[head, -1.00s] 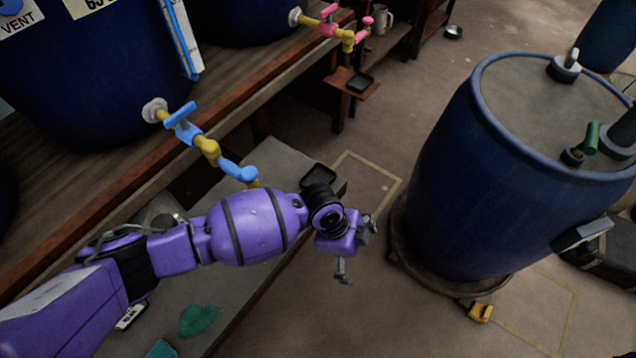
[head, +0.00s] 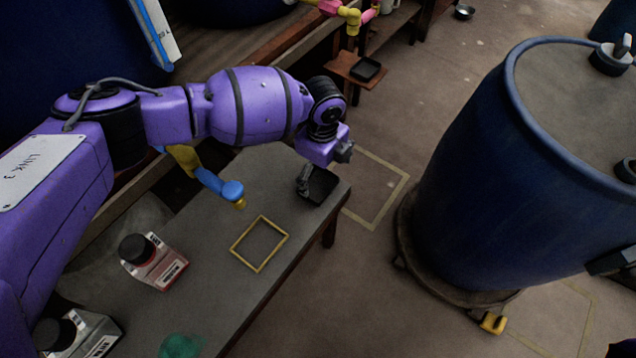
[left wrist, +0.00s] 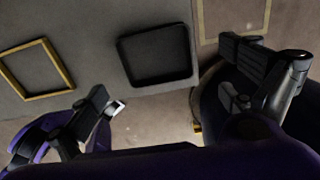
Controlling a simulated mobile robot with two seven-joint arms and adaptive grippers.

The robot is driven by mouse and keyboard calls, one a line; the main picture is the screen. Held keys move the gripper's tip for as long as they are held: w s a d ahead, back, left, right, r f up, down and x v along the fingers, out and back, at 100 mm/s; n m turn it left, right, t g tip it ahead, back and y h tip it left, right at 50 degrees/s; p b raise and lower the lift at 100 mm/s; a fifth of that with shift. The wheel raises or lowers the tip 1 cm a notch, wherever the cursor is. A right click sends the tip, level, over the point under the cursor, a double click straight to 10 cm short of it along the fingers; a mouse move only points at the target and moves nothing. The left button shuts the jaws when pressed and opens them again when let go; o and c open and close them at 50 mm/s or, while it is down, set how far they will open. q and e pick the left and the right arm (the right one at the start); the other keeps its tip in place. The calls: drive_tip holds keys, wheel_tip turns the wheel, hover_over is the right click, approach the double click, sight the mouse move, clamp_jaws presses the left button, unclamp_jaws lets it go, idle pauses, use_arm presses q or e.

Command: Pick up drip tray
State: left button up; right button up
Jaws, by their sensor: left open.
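A black, shallow square drip tray (head: 320,188) lies on the far right corner of the low grey table. In the left wrist view the tray (left wrist: 156,54) is upper centre, beyond my fingers. My left gripper (head: 323,168) is open and empty, over the far edge of the tray in the head view, and covers part of it. Its two fingers (left wrist: 168,78) are spread wide in the left wrist view, with the tray between and ahead of them. I cannot tell the exact height gap. A second black tray (head: 366,69) sits on a small wooden shelf farther back.
A yellow square outline (head: 259,244) marks the grey table (head: 215,290). A blue tap (head: 222,186) hangs over the table. Two labelled bottles (head: 153,262) and a green cloth-like item (head: 182,345) are nearer. A large blue drum (head: 470,190) stands to the right.

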sight(318, 186)
use_arm(q)
drive_tip(key=f, duration=0.1)
drive_tip(key=a+f, duration=0.1)
drive_tip(key=f, duration=0.1)
drive_tip(key=shift+b, duration=0.35)
drive_tip(key=shift+f, duration=0.65)
drive_tip(key=shift+w, duration=0.1)
drive_tip(key=c, duration=1.2)
use_arm(e)
drive_tip(key=shift+w+f, duration=0.45)
drive_tip(key=shift+w, duration=0.1)
